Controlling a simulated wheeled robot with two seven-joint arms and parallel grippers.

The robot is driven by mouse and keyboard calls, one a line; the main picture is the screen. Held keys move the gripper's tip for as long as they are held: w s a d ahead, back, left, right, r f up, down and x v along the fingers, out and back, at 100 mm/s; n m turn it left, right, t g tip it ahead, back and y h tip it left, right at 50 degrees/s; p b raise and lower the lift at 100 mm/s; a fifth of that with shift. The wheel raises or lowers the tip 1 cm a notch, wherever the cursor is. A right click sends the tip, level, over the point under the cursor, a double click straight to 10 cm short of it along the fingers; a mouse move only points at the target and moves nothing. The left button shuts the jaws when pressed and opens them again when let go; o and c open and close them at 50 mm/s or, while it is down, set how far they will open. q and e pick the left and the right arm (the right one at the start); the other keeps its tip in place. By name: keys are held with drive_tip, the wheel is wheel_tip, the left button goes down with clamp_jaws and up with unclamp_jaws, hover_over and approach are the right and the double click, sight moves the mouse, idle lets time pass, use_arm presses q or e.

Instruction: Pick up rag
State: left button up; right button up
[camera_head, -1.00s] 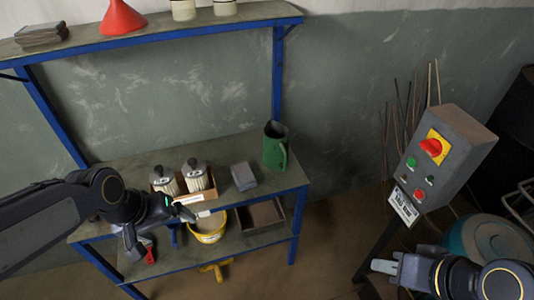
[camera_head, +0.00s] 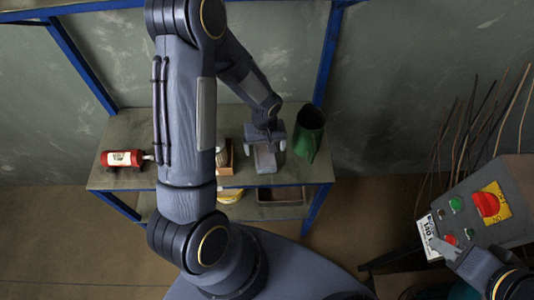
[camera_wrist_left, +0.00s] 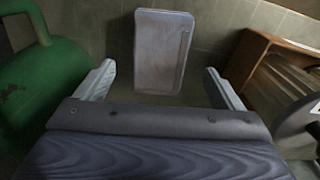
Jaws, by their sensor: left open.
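The rag (camera_head: 265,160) is a grey, flat, folded block on the blue-framed workbench's top, left of the green jug (camera_head: 308,134). In the left wrist view the rag (camera_wrist_left: 163,50) lies flat ahead, between and slightly beyond the fingertips. My left gripper (camera_head: 265,143) is open above the rag, one finger on each side, apart from it. Its two pale fingers show in the left wrist view (camera_wrist_left: 160,72). My right gripper (camera_head: 443,248) is at the lower right by the control box; its finger gap is not clear.
The green jug (camera_wrist_left: 40,85) stands close left of the fingers in the wrist view, and a wooden box (camera_wrist_left: 262,65) with filters is close right. A control box (camera_head: 485,205) stands at right. A tray (camera_head: 281,196) is below.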

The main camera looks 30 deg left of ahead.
sight(265, 154)
use_arm(q)
wheel_tip(265, 154, down, 3)
drive_tip(key=shift+f, duration=0.15)
drive_tip(key=c, duration=1.1)
drive_tip(key=shift+r, duration=0.45)
wheel_tip(265, 154, up, 2)
drive_tip(key=shift+r, duration=0.15)
drive_tip(key=s+r, duration=0.1)
drive_tip(key=r, duration=0.1)
drive_tip(key=s+d+r, duration=0.1)
drive_tip(key=s, duration=0.1)
drive_tip(key=s+r+b, duration=0.1)
drive_tip(key=r, duration=0.1)
drive_tip(key=shift+s+d+r, duration=0.3)
drive_tip(key=shift+r, duration=0.05)
drive_tip(key=s+d+r, duration=0.1)
drive_tip(key=s, duration=0.2)
drive_tip(key=s+r, duration=0.1)
drive_tip(key=s, duration=0.2)
drive_tip(key=s+d+r+b, duration=0.1)
drive_tip(key=s+r, duration=0.1)
drive_tip(key=s, duration=0.1)
drive_tip(key=shift+d+r, duration=0.1)
drive_tip(key=shift+d, duration=0.2)
